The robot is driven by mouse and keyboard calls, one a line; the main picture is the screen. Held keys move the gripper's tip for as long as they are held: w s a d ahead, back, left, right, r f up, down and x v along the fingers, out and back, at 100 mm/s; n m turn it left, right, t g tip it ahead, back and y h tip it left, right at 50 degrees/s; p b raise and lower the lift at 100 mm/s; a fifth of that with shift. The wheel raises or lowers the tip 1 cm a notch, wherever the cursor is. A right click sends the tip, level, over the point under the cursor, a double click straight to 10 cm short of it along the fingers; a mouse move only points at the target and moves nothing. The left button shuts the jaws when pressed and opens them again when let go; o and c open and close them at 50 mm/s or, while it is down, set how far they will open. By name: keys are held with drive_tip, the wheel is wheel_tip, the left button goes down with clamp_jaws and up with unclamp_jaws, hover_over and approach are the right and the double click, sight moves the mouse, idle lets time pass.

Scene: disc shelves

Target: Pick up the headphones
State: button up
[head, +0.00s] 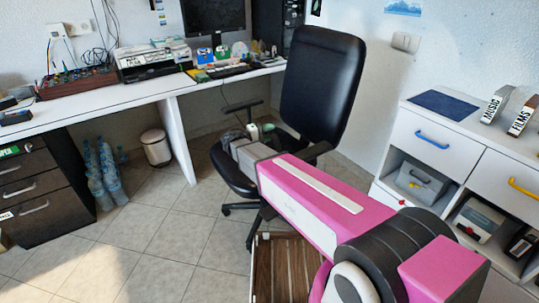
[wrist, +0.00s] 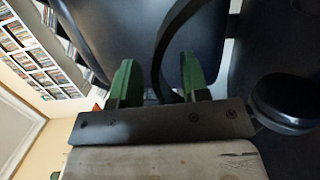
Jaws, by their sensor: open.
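My gripper (wrist: 158,62) is open in the wrist view, with its two green fingers apart. The rest of the headphones cannot be made out for certain. In the head view my gripper (head: 259,130) is over the seat of the black office chair (head: 322,85), in front of its backrest, and no headphones can be clearly picked out there.
A rounded black part (wrist: 287,102) sits close to the gripper on the right. The chair's armrest (head: 318,152) stands beside my arm. A white desk (head: 130,92) is at the left and a white cabinet (head: 408,135) at the right.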

drive_tip(key=shift+x, duration=1.1)
clamp_jaws()
